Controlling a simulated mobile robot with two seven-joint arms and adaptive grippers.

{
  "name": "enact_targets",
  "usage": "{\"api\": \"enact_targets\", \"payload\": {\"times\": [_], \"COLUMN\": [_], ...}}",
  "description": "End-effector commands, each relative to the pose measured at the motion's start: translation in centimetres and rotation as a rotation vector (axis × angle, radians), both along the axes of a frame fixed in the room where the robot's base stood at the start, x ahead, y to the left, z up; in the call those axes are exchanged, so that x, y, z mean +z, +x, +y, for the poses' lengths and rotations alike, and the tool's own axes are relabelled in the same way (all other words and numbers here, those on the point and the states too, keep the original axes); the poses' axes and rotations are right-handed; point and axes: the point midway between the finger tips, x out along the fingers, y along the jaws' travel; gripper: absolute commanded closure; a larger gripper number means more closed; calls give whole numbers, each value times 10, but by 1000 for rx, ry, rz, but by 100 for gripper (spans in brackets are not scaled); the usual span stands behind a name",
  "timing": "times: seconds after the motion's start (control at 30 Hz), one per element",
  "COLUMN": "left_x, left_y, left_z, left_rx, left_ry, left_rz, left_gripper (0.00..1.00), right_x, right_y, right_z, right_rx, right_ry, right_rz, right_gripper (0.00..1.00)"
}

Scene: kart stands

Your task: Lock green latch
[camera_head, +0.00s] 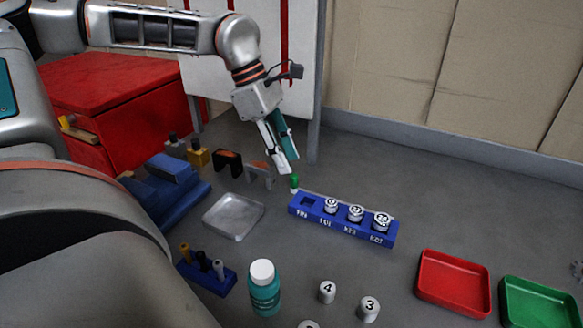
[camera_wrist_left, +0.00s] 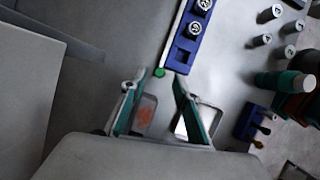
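The green latch (camera_head: 294,183) is a small green knob at the left end of the blue rack's back edge. It also shows in the wrist view (camera_wrist_left: 159,72), near the gap between my fingertips. A thin pale bar runs from it along the blue rack (camera_head: 318,222), which has numbered slots. The rack's leftmost slot is empty and the others hold white numbered caps (camera_head: 356,213). My left gripper (camera_head: 285,167) points down just above the latch. It is open and empty, and the wrist view shows its fingers (camera_wrist_left: 158,84) apart. Contact cannot be told. My right gripper is out of view.
A metal tray (camera_head: 233,232), clamp-like parts (camera_head: 228,162) and a small blue holder (camera_head: 206,272) lie left. A teal bottle (camera_head: 264,294) and loose white caps (camera_head: 327,291) stand in front. Red (camera_head: 425,283) and green (camera_head: 508,300) trays are right. A red cabinet (camera_head: 140,125) and board stand behind.

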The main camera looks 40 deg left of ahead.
Motion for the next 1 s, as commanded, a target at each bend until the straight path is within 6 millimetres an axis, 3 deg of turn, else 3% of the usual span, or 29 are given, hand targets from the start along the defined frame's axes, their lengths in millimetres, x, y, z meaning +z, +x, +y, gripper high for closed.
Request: {"api": "enact_targets", "payload": {"times": [0.2, 0.4, 1.0], "left_x": [42, 63, 69], "left_y": [-7, -11, -13], "left_z": [15, 23, 25], "left_rx": [0, -1, -2], "left_ry": [1, 0, -1], "left_rz": [-4, -2, 0], "left_gripper": [70, 70, 70], "right_x": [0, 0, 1], "right_y": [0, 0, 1], "right_z": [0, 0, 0], "right_rx": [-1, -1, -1], "right_ry": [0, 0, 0], "right_rz": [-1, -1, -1], "right_gripper": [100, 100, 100]}}
